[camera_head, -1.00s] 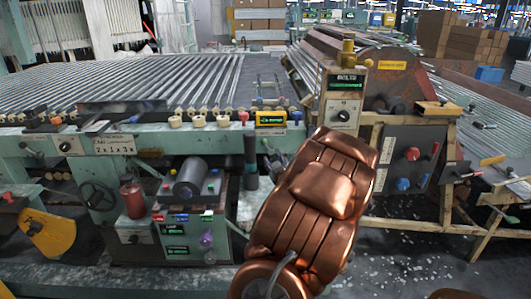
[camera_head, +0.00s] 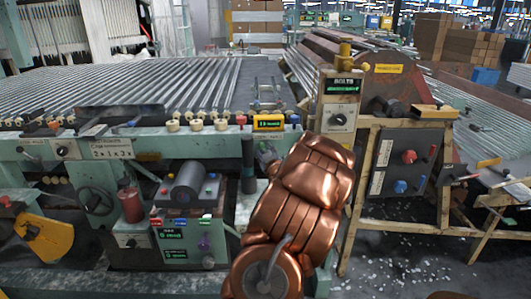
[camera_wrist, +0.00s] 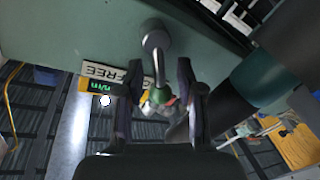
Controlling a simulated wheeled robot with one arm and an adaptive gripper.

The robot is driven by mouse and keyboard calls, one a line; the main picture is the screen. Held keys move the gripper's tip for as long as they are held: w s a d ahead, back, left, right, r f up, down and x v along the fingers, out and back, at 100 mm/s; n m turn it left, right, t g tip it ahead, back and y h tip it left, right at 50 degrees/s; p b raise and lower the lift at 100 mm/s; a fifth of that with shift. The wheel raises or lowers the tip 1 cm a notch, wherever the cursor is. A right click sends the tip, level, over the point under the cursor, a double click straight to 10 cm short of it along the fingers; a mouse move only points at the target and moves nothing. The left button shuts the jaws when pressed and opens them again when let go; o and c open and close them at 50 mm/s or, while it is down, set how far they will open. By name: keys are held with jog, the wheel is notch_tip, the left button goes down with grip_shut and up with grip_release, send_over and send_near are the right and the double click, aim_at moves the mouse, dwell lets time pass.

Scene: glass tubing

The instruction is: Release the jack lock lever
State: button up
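In the wrist view a short metal lever with a rounded grey end (camera_wrist: 155,38) stands out from a green machine face. Its stem runs down to a green part (camera_wrist: 157,95) between my fingers. I take it to be the jack lock lever. My gripper (camera_wrist: 160,88) is open, with one dark finger on each side of the lower stem; whether either touches it cannot be told. A plate marked "FREE" (camera_wrist: 103,71) is behind the left finger. In the head view my copper arm hides the gripper and the lever.
A thick dark green cylinder (camera_wrist: 255,84) stands close to the right finger; it probably also shows in the head view (camera_head: 248,165). The green roller bench (camera_head: 205,143) is behind my arm. A wooden-framed stand (camera_head: 365,185) is to the right.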

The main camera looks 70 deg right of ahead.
grip_shut()
dwell(0.3)
dwell(0.3)
jog(key=s+m+h+b, duration=0.1)
jog(key=m, duration=0.3)
jog(key=m+h+b, duration=0.1)
jog(key=m+b, duration=0.1)
jog(key=m, duration=0.2)
jog(key=s+d+m+h+b, duration=0.1)
jog(key=m, duration=0.4)
jog(key=shift+s+d+f+b, duration=0.1)
jog(key=shift+s+f+b, duration=0.1)
jog(key=shift+s+b, duration=0.15)
